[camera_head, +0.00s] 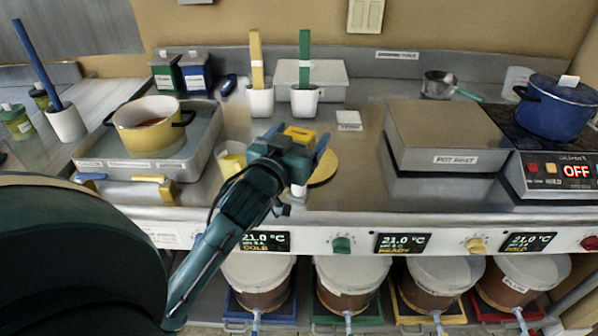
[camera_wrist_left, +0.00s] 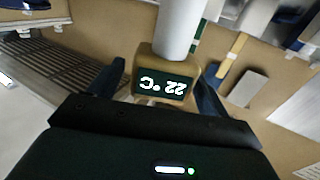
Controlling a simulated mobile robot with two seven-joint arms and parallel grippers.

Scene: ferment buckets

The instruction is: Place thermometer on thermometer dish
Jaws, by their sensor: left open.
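The thermometer has a yellow head (camera_head: 299,133) and a white stem. In the left wrist view its dark display (camera_wrist_left: 162,86) reads 22 °C upside down, with the white stem (camera_wrist_left: 177,30) above it. My left gripper (camera_wrist_left: 158,90) is open, with one finger on each side of the thermometer's head. The gripper also shows in the head view (camera_head: 297,148). A flat round yellow dish (camera_head: 324,170) lies on the counter behind and right of the gripper, partly hidden by it. Whether the stem touches the dish cannot be told. My right gripper is not in view.
A yellow pot (camera_head: 150,128) stands on a metal tray at left. White cups (camera_head: 305,102) with yellow and green handles stand behind the gripper. A yellow-white cup (camera_head: 232,158) is just left of it. A metal pot rest (camera_head: 445,135) stands right; counter between is clear.

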